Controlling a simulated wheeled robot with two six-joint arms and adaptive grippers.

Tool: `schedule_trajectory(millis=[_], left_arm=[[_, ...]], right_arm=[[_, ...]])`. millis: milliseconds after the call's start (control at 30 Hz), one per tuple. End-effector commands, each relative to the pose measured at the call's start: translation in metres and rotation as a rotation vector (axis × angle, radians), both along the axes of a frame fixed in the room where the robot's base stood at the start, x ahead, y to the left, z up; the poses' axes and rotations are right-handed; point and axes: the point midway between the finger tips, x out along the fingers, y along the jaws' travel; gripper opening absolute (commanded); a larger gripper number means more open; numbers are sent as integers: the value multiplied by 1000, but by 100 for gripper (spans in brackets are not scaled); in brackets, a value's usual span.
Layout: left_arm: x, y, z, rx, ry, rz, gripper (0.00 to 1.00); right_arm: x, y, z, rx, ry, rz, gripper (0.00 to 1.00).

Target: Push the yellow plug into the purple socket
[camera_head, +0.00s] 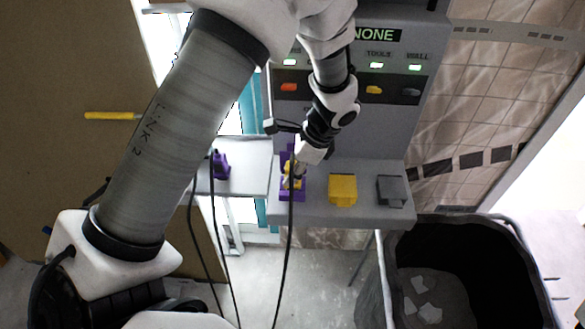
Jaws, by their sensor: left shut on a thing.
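My left arm comes in from the left, and its gripper (297,172) points down over the panel's shelf. It is shut on the yellow plug (291,183), which is partly hidden by the fingers and a cable. The plug is at the purple socket (298,193), the leftmost holder on the shelf. I cannot tell how deep the plug sits in it. Another purple piece (220,165) stands on a grey ledge to the left. My right gripper is not in view.
A yellow block (342,190) and a grey block (391,191) stand on the grey shelf (320,215) to the right. The panel above has lit green lamps and a display reading NONE (376,35). A black bin (450,235) with scraps stands at the lower right.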

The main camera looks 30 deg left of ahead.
Motion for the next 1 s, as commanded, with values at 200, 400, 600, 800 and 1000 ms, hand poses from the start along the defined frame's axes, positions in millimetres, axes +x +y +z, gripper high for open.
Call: schedule_trajectory(millis=[200,400,600,800,1000], left_arm=[[0,0,0,0,0,0,2],[0,0,0,0,0,1,2],[0,0,0,0,0,1,2],[0,0,1,0,1,0,2],[0,0,0,0,0,1,2]], right_arm=[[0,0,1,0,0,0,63],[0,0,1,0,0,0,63],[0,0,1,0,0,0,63],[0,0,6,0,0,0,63],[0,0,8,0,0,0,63]])
